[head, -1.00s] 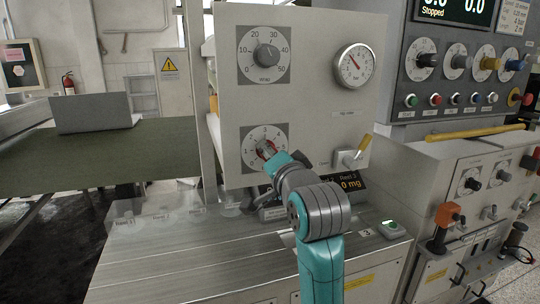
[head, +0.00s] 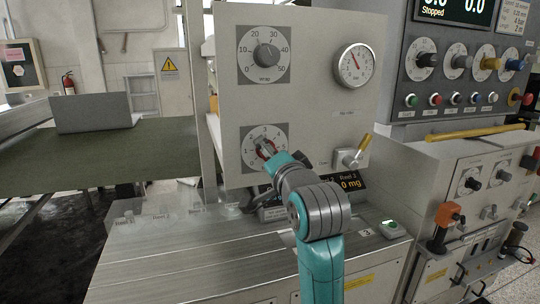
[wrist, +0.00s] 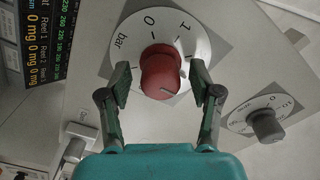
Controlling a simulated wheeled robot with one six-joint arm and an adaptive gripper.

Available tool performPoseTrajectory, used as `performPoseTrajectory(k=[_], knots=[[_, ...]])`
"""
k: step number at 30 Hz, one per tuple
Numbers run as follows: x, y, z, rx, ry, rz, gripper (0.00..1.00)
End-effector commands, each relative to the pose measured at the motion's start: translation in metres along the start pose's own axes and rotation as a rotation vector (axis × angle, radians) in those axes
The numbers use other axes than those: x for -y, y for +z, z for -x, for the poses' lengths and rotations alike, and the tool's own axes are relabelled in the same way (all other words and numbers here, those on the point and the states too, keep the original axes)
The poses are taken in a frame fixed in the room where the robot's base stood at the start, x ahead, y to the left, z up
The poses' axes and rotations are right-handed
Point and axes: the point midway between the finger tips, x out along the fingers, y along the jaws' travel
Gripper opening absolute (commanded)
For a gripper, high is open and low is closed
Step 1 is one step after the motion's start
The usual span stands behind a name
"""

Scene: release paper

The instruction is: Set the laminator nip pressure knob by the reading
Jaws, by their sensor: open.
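The red knob (wrist: 160,72) sits on a white dial marked "bar" (wrist: 122,42), with 0 and 1 readable at its upper edge in the wrist view. A pale line on the knob's face points to the lower right there. My gripper (wrist: 160,84) is open, one finger on each side of the knob, with visible gaps. In the head view my gripper (head: 268,152) is at the lower dial (head: 249,151) and hides part of it and most of the knob. The round gauge (head: 345,73) at upper right has a red needle pointing up-left.
Another dial with a grey knob (head: 266,55) is above the lower dial, also at right in the wrist view (wrist: 267,124). A yellow-handled lever (head: 361,148) projects from the panel at right. The metal deck (head: 190,255) below is largely clear.

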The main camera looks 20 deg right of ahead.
Motion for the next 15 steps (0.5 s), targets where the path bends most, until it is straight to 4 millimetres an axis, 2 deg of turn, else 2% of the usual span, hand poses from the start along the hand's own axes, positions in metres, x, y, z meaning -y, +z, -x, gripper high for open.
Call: performPoseTrajectory(k=[5,15], knots=[[0.0,0.0,0.011,0.0,0.0,0.0,0.64],[0.0,0.0,0.061,0.0,0.0,0.0,0.64]])
